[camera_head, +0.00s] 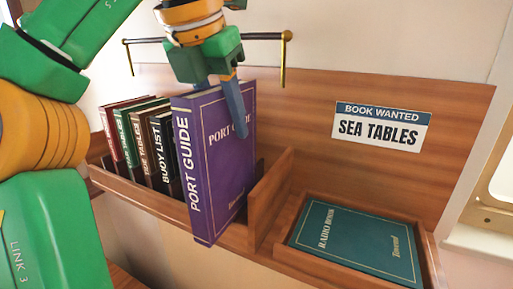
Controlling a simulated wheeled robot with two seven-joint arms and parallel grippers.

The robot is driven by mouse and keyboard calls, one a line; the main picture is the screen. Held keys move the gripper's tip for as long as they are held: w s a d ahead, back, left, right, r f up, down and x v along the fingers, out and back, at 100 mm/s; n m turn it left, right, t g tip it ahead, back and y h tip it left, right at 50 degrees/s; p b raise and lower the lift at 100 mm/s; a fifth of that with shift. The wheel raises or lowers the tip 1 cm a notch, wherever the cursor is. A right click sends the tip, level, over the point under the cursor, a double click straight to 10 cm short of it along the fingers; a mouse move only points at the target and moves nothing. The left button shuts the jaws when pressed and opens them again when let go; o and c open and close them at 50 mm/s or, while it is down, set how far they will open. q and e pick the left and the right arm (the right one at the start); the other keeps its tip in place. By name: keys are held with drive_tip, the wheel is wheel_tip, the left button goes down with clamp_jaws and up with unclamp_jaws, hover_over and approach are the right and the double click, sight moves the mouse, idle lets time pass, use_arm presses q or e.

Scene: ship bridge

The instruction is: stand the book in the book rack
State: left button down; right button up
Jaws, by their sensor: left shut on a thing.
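My left gripper (228,95) comes down from above and is shut on the top of a thick purple book (222,165) titled "PORT GUIDE". The book is upright, spine facing out to the left. Its lower front corner covers the front lip of the wooden book rack (170,203) and reaches below it; whether its bottom touches the rack floor cannot be seen. Several books stand in the rack to its left: a red one (115,130), a green one, a brown one and the black "BUOY LIST" (164,150). My right gripper is not in view.
A wooden divider (270,195) stands just right of the purple book. Beyond it a teal "RADIO BOOK" (355,240) lies flat in a tray (428,258). A sign (380,127) reads "BOOK WANTED SEA TABLES". A brass-ended rail (265,36) runs above the rack.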

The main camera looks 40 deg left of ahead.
use_arm(q)
drive_tip(key=w+a+p, duration=0.3)
drive_tip(key=w+p, duration=0.1)
drive_tip(key=w, duration=0.6)
wheel_tip(320, 180, down, 7)
drive_tip(key=shift+w, duration=0.15)
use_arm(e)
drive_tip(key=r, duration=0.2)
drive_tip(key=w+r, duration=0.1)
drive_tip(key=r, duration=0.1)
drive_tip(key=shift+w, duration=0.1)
use_arm(q)
drive_tip(key=shift+f, duration=0.2)
drive_tip(key=c, duration=0.5)
unclamp_jaws()
drive_tip(key=shift+d, duration=0.15)
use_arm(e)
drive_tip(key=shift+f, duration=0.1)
